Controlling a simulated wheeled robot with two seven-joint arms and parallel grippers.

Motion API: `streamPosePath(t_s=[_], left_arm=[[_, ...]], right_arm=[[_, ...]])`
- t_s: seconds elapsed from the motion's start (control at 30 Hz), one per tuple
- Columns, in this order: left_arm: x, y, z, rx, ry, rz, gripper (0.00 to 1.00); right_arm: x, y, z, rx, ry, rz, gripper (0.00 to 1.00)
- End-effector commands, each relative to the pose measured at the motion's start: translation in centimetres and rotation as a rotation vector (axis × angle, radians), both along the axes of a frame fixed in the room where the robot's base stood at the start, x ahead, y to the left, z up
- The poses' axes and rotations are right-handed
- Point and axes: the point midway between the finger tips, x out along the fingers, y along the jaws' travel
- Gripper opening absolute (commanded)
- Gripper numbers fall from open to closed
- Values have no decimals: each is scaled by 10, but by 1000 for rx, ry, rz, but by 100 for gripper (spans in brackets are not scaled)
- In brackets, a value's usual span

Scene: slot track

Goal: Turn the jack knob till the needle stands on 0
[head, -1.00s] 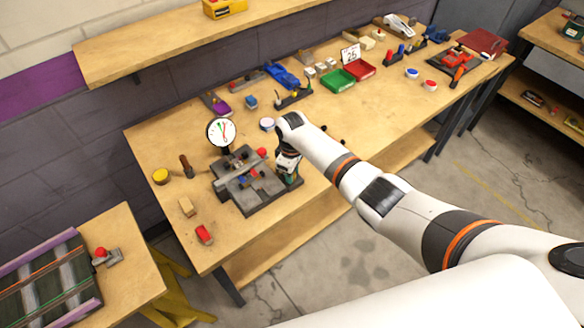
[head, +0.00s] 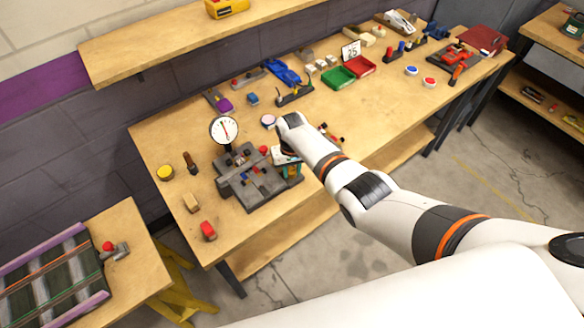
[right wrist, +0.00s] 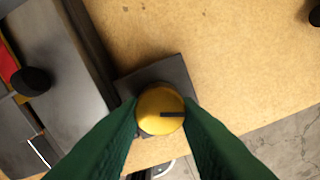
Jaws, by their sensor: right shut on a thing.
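The yellow jack knob (right wrist: 152,112) has a dark pointer line towards the right in the right wrist view. It sits on a dark plate beside a grey metal fixture (head: 250,195). My right gripper (right wrist: 160,112) is shut on the knob, with a green finger on each side. In the head view my right gripper (head: 291,170) is at the fixture's right side, and the knob cannot be made out there. The round white dial (head: 224,130) stands behind the fixture. Its thin red needle leans to the upper left; the numbers are too small to read. My left gripper is not in view.
A red block (head: 208,230), a tan block (head: 190,202) and a yellow round tin (head: 165,172) lie left of the fixture. Green (head: 339,79) and red (head: 361,66) trays stand at the back. The front right of the bench is mostly clear.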

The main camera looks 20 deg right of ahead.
Motion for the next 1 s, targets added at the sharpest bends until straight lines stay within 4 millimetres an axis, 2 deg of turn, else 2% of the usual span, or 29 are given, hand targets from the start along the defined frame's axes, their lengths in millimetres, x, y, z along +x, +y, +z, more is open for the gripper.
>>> streamPosePath(t_s=[0.3, 0.8, 0.83, 0.93, 1.0], left_arm=[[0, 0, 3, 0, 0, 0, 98], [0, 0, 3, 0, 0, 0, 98], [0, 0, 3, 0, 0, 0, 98], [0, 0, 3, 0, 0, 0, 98], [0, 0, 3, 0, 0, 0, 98]], right_arm=[[2, 1, 2, 1, -5, -108, 7], [2, 1, 2, 1, -6, -126, 7], [2, 1, 2, 1, -6, -126, 31], [2, 1, 2, 1, -5, -126, 47], [1, 1, 1, 1, -4, -126, 51]])
